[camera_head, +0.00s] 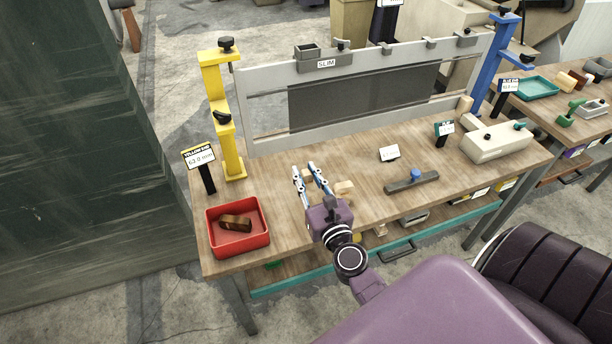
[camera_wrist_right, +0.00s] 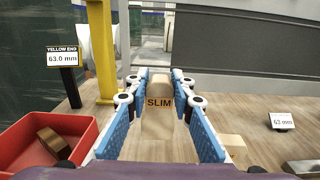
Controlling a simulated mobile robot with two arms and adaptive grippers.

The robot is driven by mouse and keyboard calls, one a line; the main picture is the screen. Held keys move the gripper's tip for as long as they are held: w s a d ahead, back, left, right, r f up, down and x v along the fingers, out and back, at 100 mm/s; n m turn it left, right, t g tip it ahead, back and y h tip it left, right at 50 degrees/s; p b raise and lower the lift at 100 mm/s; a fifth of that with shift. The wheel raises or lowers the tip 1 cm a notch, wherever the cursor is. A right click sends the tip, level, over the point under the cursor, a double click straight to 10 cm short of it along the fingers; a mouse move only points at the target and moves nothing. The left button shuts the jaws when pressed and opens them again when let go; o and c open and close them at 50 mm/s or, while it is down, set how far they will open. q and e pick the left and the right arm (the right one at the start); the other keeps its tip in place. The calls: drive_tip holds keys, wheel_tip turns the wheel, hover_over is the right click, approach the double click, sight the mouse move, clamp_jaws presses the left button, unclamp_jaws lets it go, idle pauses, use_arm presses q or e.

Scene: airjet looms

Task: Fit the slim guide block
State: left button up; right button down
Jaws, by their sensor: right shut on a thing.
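My right gripper (camera_head: 304,169) is over the left-middle of the workbench. In the right wrist view its blue-padded fingers (camera_wrist_right: 157,85) close around a pale wooden block (camera_wrist_right: 157,122) marked SLIM. The block looks upright there; whether it touches the bench cannot be told. In the head view it is mostly hidden by the fingers. A grey frame (camera_head: 265,140) with a dark mesh panel (camera_head: 365,97) stands behind, between a yellow post (camera_head: 211,90) and a blue post (camera_head: 489,60). A grey holder labelled SLIM (camera_head: 322,66) sits on its top rail. My left gripper is out of view.
Another wooden block (camera_head: 344,188) lies right of the gripper. A red tray (camera_head: 262,245) with a brown piece is at front left, below a 63.0 mm sign (camera_head: 200,158). A grey bar with a blue knob (camera_head: 411,183) and a pale case (camera_head: 497,143) lie to the right.

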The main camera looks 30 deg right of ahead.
drive_tip(key=c, duration=2.2)
unclamp_jaws()
drive_tip(key=shift+c, duration=0.2)
clamp_jaws()
